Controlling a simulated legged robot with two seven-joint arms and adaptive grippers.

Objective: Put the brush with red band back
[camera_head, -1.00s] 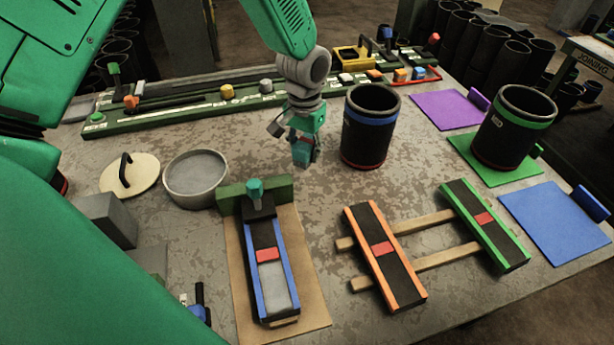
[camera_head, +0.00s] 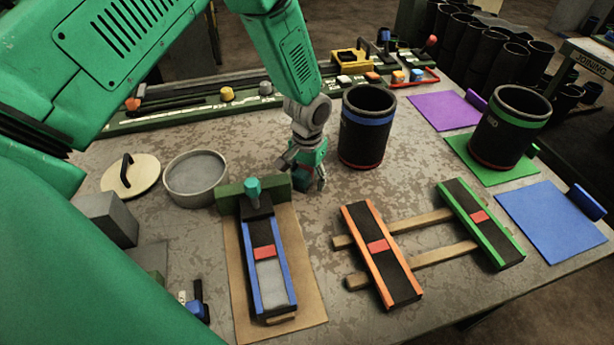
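My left gripper (camera_head: 304,177) hangs over the table between the blue-banded black sleeve and the small green block behind the blue-edged strip. Its fingers are small and dark here, and I cannot tell whether they hold anything; a dark reddish patch shows between them. I cannot pick out a brush with a red band for sure. My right gripper is not in view.
The black sleeve with a blue band (camera_head: 367,130) stands right of the gripper. A green-banded sleeve (camera_head: 509,128) stands on a green mat. The blue-edged strip (camera_head: 266,270) lies in front. A grey round pan (camera_head: 196,178) and a long green rack (camera_head: 200,113) are nearby.

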